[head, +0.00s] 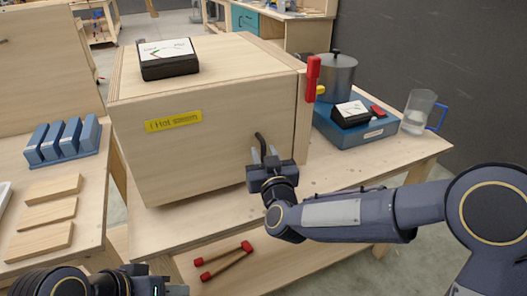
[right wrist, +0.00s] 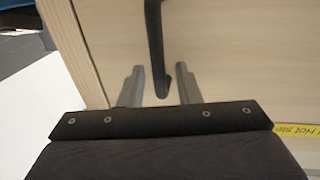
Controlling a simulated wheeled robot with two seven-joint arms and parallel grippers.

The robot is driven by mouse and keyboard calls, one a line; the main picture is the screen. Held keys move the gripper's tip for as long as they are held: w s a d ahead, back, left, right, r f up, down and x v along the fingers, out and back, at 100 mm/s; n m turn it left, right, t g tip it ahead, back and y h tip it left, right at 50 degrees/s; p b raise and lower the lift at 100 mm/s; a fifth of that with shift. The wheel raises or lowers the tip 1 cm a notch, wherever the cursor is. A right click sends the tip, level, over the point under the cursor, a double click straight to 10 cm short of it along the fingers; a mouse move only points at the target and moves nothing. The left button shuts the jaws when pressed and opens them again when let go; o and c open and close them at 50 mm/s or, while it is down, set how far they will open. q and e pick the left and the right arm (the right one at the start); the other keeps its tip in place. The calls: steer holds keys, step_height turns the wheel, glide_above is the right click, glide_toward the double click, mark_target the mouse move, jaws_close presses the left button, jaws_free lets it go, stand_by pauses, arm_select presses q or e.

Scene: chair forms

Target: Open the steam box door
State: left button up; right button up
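The steam box (head: 200,125) is a large pale wooden box with a yellow "Hot steam" label (head: 173,121) on its front. Its front panel looks closed. A black curved handle (head: 261,146) is on the front's right part; it also shows in the right wrist view (right wrist: 154,40). My right gripper (head: 268,160) is at the handle's lower end. In the right wrist view its fingers (right wrist: 160,88) are apart, with the handle's end between them and gaps on both sides. My left gripper (head: 150,284) is at the bottom left, cut off by the frame edge; its fingers are not clear.
A red lever (head: 312,78) stands at the box's right edge. A black case (head: 167,59) lies on top. To the right are a metal pot (head: 336,77), a blue tray (head: 340,133) and a glass jug (head: 418,112). Wooden slats (head: 48,214) lie on the left table.

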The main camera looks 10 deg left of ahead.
steer(key=shift+w+a, duration=0.2)
steer(key=shift+w, duration=0.4)
jaws_close()
steer(key=shift+s, duration=0.1)
